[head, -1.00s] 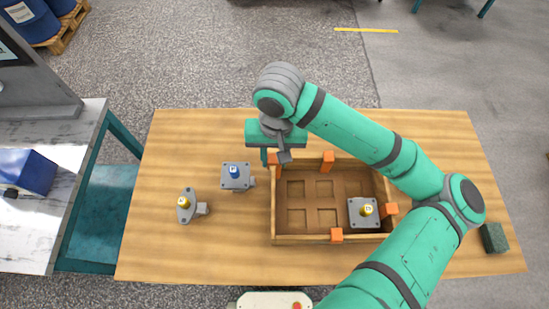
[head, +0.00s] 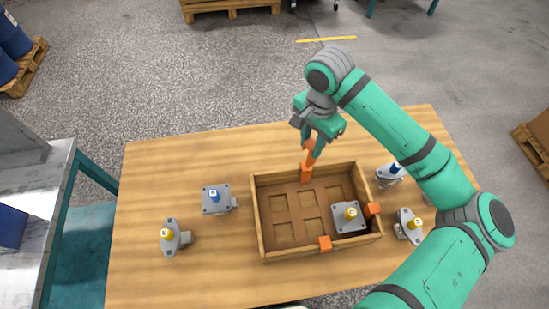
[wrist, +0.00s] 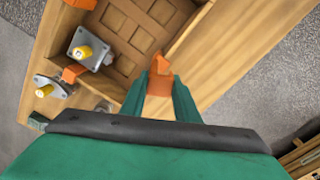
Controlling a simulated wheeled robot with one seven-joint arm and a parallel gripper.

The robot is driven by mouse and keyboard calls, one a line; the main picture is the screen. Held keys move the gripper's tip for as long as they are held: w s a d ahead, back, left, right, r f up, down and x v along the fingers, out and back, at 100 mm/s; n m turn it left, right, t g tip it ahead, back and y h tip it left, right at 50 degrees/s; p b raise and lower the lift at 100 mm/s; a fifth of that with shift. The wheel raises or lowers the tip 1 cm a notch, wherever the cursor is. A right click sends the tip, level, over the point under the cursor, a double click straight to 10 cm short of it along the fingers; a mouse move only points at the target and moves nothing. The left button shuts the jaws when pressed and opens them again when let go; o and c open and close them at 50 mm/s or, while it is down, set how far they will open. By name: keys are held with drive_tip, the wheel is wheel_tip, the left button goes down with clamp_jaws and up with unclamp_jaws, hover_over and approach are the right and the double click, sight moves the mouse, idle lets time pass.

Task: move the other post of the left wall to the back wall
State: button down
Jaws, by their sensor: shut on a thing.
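The wooden box (head: 258,215) has compartments in its floor. My gripper (head: 314,150) is over the box's back wall (head: 335,169), shut on an orange post (head: 309,144). The held post also shows between the fingers in the wrist view (wrist: 160,82). Another orange post (head: 306,172) stands at the back wall, just below the held one; whether the two touch I cannot tell. No post shows on the left wall. One orange post (head: 373,209) is on the right wall and one (head: 325,243) on the front wall.
A grey part with a yellow cap (head: 348,217) sits in the box's front right. Left of the box are a blue-capped part (head: 215,198) and a yellow-capped part (head: 170,237). Right of it are a blue-capped part (head: 390,173) and a yellow-capped part (head: 408,225), near my arm.

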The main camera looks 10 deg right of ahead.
drive_tip(key=d+m, duration=0.5)
drive_tip(key=d, duration=0.4)
hover_over(335, 163)
drive_tip(key=shift+m, duration=0.4)
drive_tip(key=shift+f, duration=5.9)
drive_tip(key=shift+f, duration=0.6)
drive_tip(key=c, duration=1.3)
unclamp_jaws()
